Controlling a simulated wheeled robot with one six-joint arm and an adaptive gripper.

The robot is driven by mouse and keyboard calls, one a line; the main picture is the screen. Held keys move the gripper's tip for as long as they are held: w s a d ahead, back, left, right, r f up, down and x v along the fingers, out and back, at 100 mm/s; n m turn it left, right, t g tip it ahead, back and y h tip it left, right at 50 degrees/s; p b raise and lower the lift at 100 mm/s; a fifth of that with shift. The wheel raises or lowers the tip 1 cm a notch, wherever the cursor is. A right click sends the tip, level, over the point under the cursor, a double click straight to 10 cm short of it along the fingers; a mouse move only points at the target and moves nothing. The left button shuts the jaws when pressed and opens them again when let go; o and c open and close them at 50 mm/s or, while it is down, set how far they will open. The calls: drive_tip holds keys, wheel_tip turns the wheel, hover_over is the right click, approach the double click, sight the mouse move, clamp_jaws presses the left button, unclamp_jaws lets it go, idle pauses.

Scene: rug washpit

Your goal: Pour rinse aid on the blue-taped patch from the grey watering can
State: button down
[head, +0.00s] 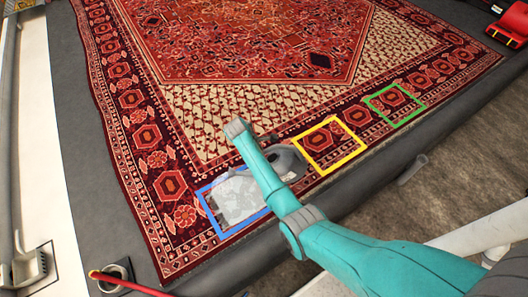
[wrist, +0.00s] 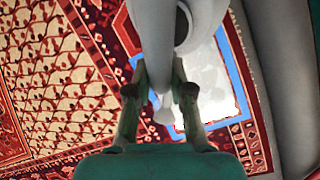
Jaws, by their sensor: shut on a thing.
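The grey watering can (head: 287,162) is partly hidden behind my arm in the head view, over the rug's near border. In the wrist view, my gripper (wrist: 159,92) is shut on the can's grey handle, and the can's body (wrist: 205,18) extends past the top edge. The blue-taped patch (head: 246,226) lies at the rug's near-left corner. A whitish, glossy layer (head: 238,198) covers much of its inside. The blue tape also shows in the wrist view (wrist: 231,66), with the whitish area beside the can. The spout's tip and any falling stream cannot be made out.
A yellow-taped patch (head: 354,132) and a green-taped patch (head: 421,98) lie along the same rug border. A red pole (head: 128,285) sits at bottom left, and a red object (head: 512,24) at top right. The dark pit edge (head: 340,187) runs in front of the rug.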

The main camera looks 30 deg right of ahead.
drive_tip(key=shift+a, duration=2.9)
drive_tip(key=s, duration=2)
wheel_tip(320, 180, up, 2)
drive_tip(key=t+y, duration=0.2)
drive_tip(key=y, duration=0.1)
drive_tip(key=t+y, duration=0.2)
drive_tip(key=y, duration=0.1)
drive_tip(key=shift+m+y, duration=0.3)
drive_tip(key=shift+m, duration=0.1)
drive_tip(key=shift+a, duration=0.1)
